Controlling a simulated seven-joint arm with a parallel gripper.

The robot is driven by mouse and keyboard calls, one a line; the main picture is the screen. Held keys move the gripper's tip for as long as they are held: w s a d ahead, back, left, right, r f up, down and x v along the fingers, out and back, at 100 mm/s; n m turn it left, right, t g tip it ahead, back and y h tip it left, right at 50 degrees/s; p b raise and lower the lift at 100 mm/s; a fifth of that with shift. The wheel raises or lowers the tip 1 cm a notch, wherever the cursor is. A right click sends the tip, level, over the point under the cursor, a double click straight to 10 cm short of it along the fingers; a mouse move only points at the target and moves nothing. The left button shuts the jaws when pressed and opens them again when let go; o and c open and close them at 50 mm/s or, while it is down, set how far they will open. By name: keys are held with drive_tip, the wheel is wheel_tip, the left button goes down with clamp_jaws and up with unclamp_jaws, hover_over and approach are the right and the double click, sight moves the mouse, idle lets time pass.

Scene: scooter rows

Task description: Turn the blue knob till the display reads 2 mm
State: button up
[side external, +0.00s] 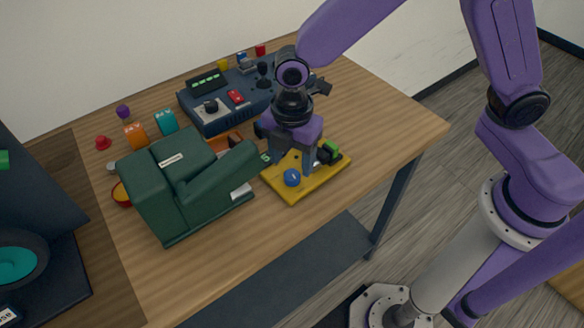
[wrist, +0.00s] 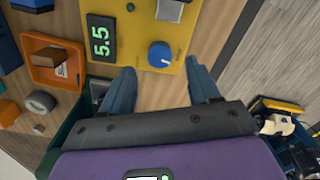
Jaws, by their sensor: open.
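The yellow panel (side external: 297,194) lies on the wooden table under my gripper (side external: 294,168). It carries the blue knob (side external: 292,177), a round cap with a white mark. In the wrist view, the blue knob (wrist: 160,54) sits just beyond and between the tips of my gripper (wrist: 161,70), which is open and empty. The fingers are spread to either side with space around the knob; I cannot tell their height above the panel. The display (wrist: 101,38) on the panel reads 5.5 in green digits. In the side view my gripper partly hides the panel.
A large dark green machine (side external: 180,185) stands close left of the panel. A dark blue console (side external: 225,100) is behind. An orange tray (wrist: 58,64) holding a brown block is beside the panel. Small coloured objects lie at the back left. The table's right end is clear.

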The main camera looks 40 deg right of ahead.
sight(292, 174)
drive_tip(key=shift+f, duration=2.05)
drive_tip(key=c, duration=1)
drive_tip(key=shift+c, duration=0.2)
drive_tip(key=shift+m, duration=0.4)
drive_tip(key=m, duration=1)
drive_tip(key=shift+m, duration=2)
